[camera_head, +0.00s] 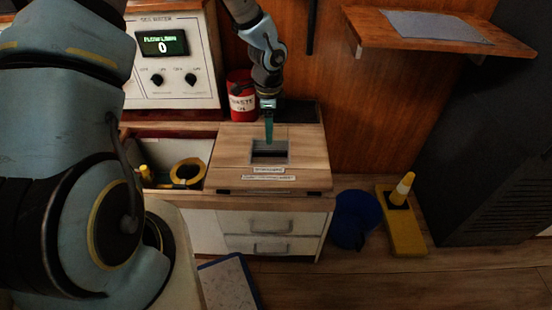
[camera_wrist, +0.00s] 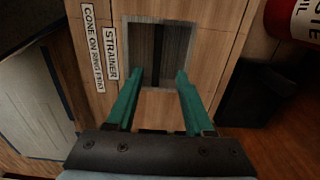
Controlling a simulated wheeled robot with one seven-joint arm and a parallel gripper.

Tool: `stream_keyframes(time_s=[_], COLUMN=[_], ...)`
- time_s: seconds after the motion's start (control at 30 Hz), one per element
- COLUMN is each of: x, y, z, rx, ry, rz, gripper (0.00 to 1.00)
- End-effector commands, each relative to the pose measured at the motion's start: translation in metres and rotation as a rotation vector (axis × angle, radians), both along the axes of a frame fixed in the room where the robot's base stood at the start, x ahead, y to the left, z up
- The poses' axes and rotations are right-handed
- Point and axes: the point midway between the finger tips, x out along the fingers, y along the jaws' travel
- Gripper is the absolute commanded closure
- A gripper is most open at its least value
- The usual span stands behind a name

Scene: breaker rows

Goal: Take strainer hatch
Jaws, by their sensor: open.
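The strainer hatch (camera_head: 228,165) is a light wood panel on top of the cabinet. It has a square grey recess (camera_head: 270,153) with a dark slot or bar across it. In the wrist view the hatch (camera_wrist: 215,60) carries a label reading "STRAINER" (camera_wrist: 110,52), and the recess (camera_wrist: 146,40) lies just ahead of my fingertips. My gripper (camera_head: 269,140) is above the recess, pointing down. In the wrist view its teal fingers (camera_wrist: 160,76) are apart, with nothing between them. I cannot tell whether the fingertips have entered the recess.
Left of the hatch is an open compartment with a yellow ring (camera_head: 203,172) around a dark opening. A red waste can (camera_head: 241,100) stands behind the hatch. A panel with a display (camera_head: 162,43) stands back left. A blue bucket (camera_head: 350,222) and yellow block (camera_head: 405,230) are on the floor, right.

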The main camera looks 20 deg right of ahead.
Motion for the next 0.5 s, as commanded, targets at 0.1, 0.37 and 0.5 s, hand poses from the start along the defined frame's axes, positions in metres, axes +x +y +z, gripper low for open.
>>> stream_keyframes(time_s=[0.1, 0.37, 0.5], x=[-0.001, -0.002, -0.005], y=[0.000, 0.000, 0.001], z=[-0.022, -0.043, -0.062], rx=[0.002, 0.000, 0.001], ry=[0.002, 0.000, 0.002], rz=[-0.001, 0.001, -0.001], gripper=[0.47, 0.47, 0.47])
